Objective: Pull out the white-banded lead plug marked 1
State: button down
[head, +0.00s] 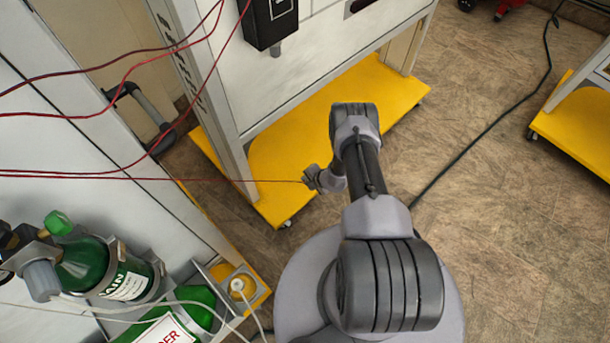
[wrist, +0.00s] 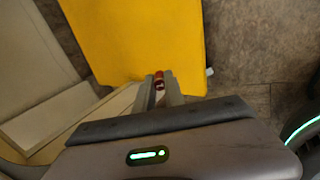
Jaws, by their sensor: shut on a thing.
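In the wrist view, my gripper (wrist: 160,94) is shut on a small red lead plug (wrist: 159,85) at its fingertips. The plug is tiny here, and I cannot make out a white band or the number 1 on it. In the head view, my gripper (head: 310,179) is in the middle, low in front of the yellow base. A thin red lead (head: 235,181) runs from the left edge to its tip. The plug itself is too small to tell in the head view. No socket shows around the plug in the wrist view.
Several other red leads (head: 110,115) hang across the upper left. A yellow wheeled base (head: 320,115) lies beyond my gripper. Green oxygen cylinders (head: 90,265) stand at lower left. A second yellow base (head: 580,125) is at right. Brown floor (head: 480,190) between is open, crossed by a black cable.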

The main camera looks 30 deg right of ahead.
jog(key=c, duration=1.3)
grip_release()
jog(key=shift+c, duration=0.2)
